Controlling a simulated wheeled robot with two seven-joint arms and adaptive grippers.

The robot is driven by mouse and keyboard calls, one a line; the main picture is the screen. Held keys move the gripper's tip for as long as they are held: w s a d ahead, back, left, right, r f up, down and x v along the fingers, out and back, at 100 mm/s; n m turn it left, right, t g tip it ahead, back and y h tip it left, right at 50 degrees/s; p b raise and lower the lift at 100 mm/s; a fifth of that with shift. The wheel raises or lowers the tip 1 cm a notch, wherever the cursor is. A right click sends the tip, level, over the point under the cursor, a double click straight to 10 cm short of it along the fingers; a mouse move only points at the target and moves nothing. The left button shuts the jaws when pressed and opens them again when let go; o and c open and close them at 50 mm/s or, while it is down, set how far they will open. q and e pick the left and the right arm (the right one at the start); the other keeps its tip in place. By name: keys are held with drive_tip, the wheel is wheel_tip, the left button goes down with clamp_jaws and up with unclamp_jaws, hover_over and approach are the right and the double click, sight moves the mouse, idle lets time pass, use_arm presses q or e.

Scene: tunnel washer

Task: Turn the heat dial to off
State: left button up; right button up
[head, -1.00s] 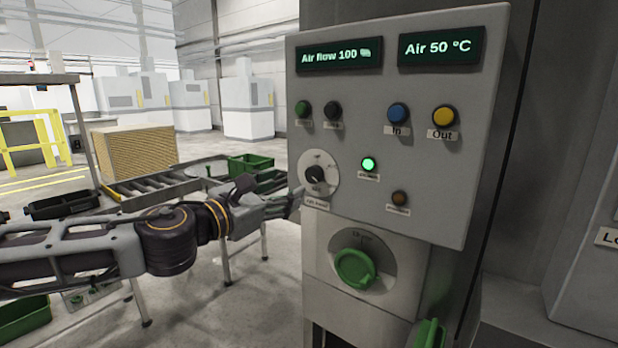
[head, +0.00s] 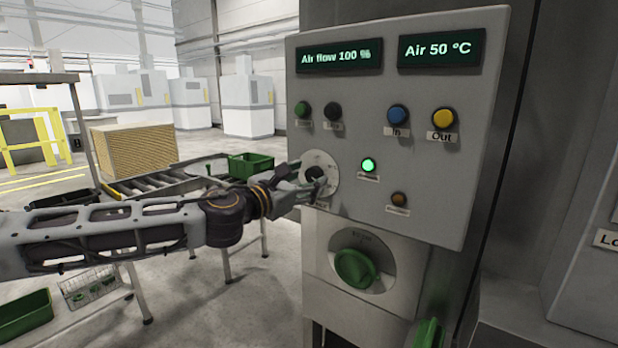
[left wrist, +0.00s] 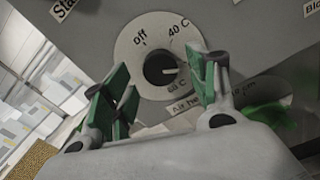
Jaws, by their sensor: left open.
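The heat dial is a black knob (left wrist: 160,69) on a round pale plate (left wrist: 141,42) marked "off" and "40 C"; its lower markings are partly hidden. A pale mark on the knob points right, away from "off". In the head view the plate (head: 319,158) sits at the left edge of the grey panel. My left gripper (head: 318,180) is at the dial, partly covering it. In the left wrist view its green-padded fingers (left wrist: 158,85) are open, one on each side of the knob. I cannot tell whether they touch it. My right gripper is not in view.
The panel (head: 420,130) shows "Air 50 °C" (head: 441,48) and "Air flow 100 %" (head: 339,56). Several buttons and a lit green lamp (head: 368,165) are right of and above the dial. A large green knob (head: 355,268) is below. A roller conveyor (head: 150,184) stands behind my arm.

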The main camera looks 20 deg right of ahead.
use_arm(q)
drive_tip(key=shift+x, duration=0.8)
drive_tip(key=c, duration=1)
drive_tip(key=shift+c, duration=0.2)
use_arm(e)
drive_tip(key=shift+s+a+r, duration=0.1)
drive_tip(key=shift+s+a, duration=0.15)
